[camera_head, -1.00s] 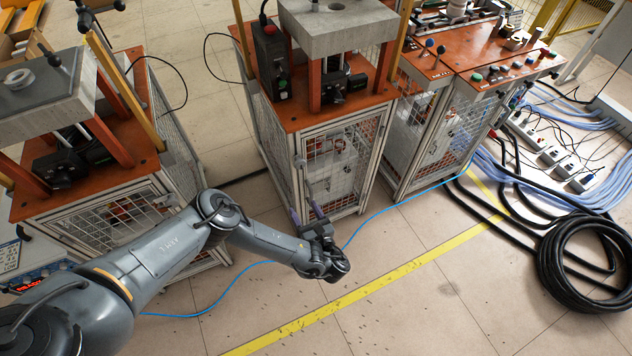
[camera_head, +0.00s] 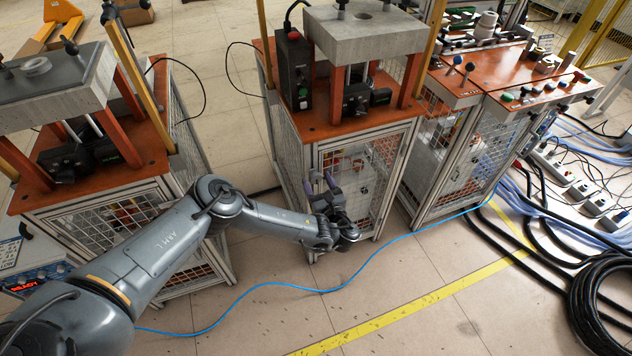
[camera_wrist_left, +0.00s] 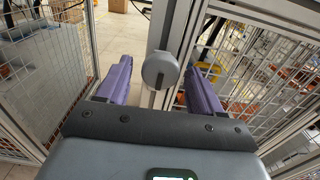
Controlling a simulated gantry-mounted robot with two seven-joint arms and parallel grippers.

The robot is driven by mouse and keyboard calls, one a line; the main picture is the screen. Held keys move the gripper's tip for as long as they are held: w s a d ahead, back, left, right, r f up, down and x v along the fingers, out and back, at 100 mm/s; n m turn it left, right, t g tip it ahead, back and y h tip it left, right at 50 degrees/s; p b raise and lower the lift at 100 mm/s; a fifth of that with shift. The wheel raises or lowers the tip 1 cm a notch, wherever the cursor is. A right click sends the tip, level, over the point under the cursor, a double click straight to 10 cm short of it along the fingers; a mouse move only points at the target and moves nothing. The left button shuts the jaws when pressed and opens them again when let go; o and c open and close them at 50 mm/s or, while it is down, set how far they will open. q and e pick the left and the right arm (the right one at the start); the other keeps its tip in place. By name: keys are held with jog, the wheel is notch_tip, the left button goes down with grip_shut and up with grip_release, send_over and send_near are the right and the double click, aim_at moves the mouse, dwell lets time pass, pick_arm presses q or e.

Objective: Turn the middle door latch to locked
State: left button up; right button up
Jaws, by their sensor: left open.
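The middle cabinet has a wire-mesh door (camera_head: 372,172) in an aluminium frame. The door latch (camera_wrist_left: 160,70) is a grey rounded knob on the front frame post in the left wrist view. My left gripper (camera_head: 320,181) is at the left edge of the middle door, its purple fingers pointing at the cabinet. In the left wrist view, the open fingers (camera_wrist_left: 160,86) stand on either side of the latch, with a gap on each side. In the head view the latch is too small and too covered by the fingers to tell its turn. My right gripper is not in view.
A similar cabinet with an orange top (camera_head: 150,145) stands at the left, close to my left arm. Another orange-topped cabinet (camera_head: 485,75) stands at the right. A blue cable (camera_head: 270,286) and black hoses (camera_head: 600,300) lie on the floor. The floor in front is otherwise mostly clear.

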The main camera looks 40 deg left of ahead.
pick_arm(q)
jog(key=shift+x, duration=0.9)
